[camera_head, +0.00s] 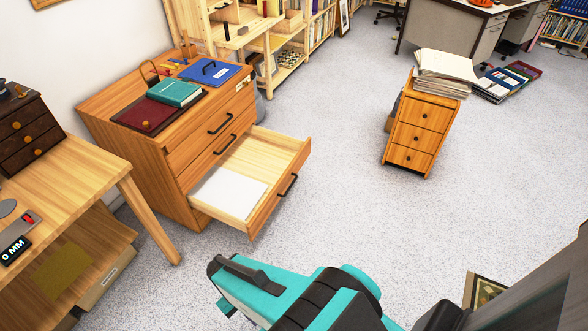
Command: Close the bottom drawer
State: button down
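The wooden drawer cabinet (140,143) stands left of centre against the wall. Its lowest visible drawer (213,208) is pulled far out to the right, with its front panel (278,195) and dark handle (288,184) facing right. A flat white sheet or stack of paper (229,191) lies inside it. The two drawers above look shut, with dark handles (220,123) and (225,144). My teal and black arm reaches in along the bottom edge, apart in the picture from the drawer front. No gripper fingers can be made out.
A wooden table (75,177) stands at the left, its leg near the cabinet. A small drawer unit (420,134) with papers on top stands right of centre. Speckled floor between it and the open drawer is clear. A framed print (484,291) shows at lower right.

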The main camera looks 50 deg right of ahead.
aim_at(241, 189)
jog(key=z, duration=0.1)
jog(key=i, duration=0.95)
jog(key=u, duration=0.05)
